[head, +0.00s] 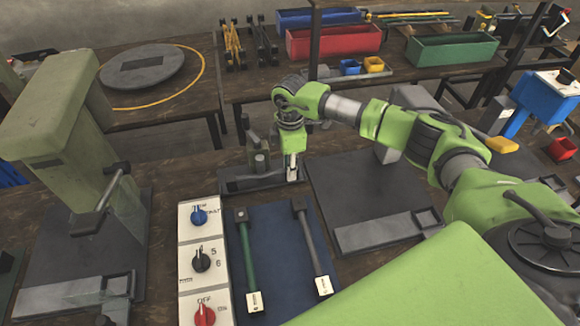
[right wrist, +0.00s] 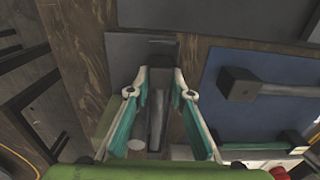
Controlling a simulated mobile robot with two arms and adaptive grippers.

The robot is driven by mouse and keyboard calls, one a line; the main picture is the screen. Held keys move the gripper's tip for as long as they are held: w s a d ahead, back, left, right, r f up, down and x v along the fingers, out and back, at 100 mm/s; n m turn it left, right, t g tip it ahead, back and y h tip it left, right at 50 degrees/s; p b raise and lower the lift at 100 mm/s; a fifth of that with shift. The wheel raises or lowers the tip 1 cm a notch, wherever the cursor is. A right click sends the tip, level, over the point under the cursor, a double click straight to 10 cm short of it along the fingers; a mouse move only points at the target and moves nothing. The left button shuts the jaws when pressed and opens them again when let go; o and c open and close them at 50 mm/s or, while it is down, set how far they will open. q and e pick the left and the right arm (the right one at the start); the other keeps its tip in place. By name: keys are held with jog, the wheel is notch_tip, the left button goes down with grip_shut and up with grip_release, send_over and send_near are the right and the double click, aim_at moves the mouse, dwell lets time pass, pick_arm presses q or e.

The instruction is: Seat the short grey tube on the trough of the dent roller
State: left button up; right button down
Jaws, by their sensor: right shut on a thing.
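My right gripper (head: 292,168) points down over the right end of the dent roller (head: 235,184), a dark base with upright grey parts. In the right wrist view, my right gripper (right wrist: 159,74) is shut on a grey rod-like piece, seemingly the short grey tube (right wrist: 157,115). A dark block (right wrist: 162,58) shows just beyond the fingertips. The trough is hard to make out, and I cannot tell whether the tube touches it. My left gripper is not in view.
A blue mat (head: 278,265) holds a green-handled piece (head: 249,255) and a grey-handled piece (head: 312,245). A white control panel (head: 190,270) stands beside it. A tall green press (head: 60,110) is at left, and a dark plate (head: 345,190) lies at right.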

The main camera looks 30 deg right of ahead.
jog(key=c, duration=1.7)
grip_release()
notch_tip(320, 180, up, 12)
jog(key=shift+r, duration=0.1)
